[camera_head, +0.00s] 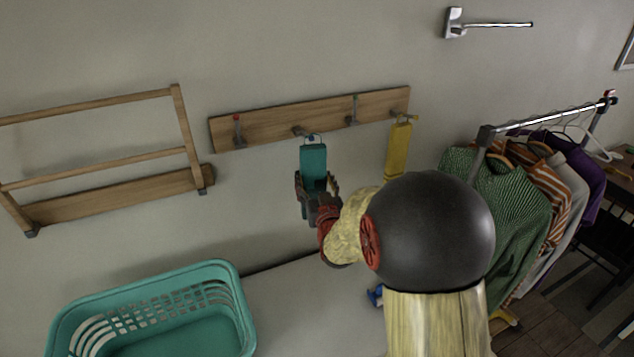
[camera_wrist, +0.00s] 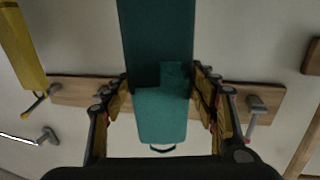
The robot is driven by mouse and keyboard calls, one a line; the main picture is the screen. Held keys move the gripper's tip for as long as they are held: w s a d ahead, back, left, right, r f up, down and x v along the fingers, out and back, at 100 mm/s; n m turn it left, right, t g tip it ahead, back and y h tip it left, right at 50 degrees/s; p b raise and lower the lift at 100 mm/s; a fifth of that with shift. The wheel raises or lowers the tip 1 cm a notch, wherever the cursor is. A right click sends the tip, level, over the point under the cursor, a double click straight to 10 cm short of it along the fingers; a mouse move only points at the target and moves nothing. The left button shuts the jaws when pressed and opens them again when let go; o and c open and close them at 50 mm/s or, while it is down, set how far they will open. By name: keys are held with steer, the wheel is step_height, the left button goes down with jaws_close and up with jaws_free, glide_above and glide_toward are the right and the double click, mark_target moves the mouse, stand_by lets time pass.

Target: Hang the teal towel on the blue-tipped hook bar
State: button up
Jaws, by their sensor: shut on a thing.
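The teal towel (camera_head: 313,160) hangs folded in my gripper (camera_head: 318,188), its small loop at the top just below a hook peg (camera_head: 303,130) on the wooden wall rail (camera_head: 270,122). Whether the loop touches or is around that peg I cannot tell. In the wrist view the towel (camera_wrist: 162,110) lies between my gripper's fingers (camera_wrist: 160,105), shut on it, with the dark loop (camera_wrist: 162,149) at its end. A red-tipped hook (camera_head: 237,128) is to the left on the rail, another hook (camera_head: 352,110) to the right. I cannot make out a blue tip on any hook.
A yellow towel (camera_head: 398,150) hangs at the rail's right end. A wooden rack (camera_head: 180,135) is on the left wall, a metal wall bar (camera_head: 490,24) at upper right. A teal basket (camera_head: 235,300) stands below, and a clothes rack (camera_head: 550,120) is at right.

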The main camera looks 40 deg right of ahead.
steer(key=shift+w+d+p, duration=0.25)
steer(key=shift+w+p, duration=0.2)
steer(key=shift+w, duration=0.65)
steer(key=shift+w+d+f+b, duration=0.2)
steer(key=shift+w+f+b, duration=0.2)
steer(key=shift+w+b, duration=0.3)
steer(key=w+b, duration=0.1)
steer(key=w+f+b, duration=0.1)
steer(key=w+b, duration=0.1)
steer(key=shift+w+d+f, duration=0.15)
steer(key=shift+d+f, duration=0.05)
steer(key=shift+d, duration=0.2)
steer(key=shift+w+f+b, duration=0.1)
steer(key=shift+b, duration=0.75)
steer(key=o, duration=1.2)
steer(key=shift+o, duration=0.8)
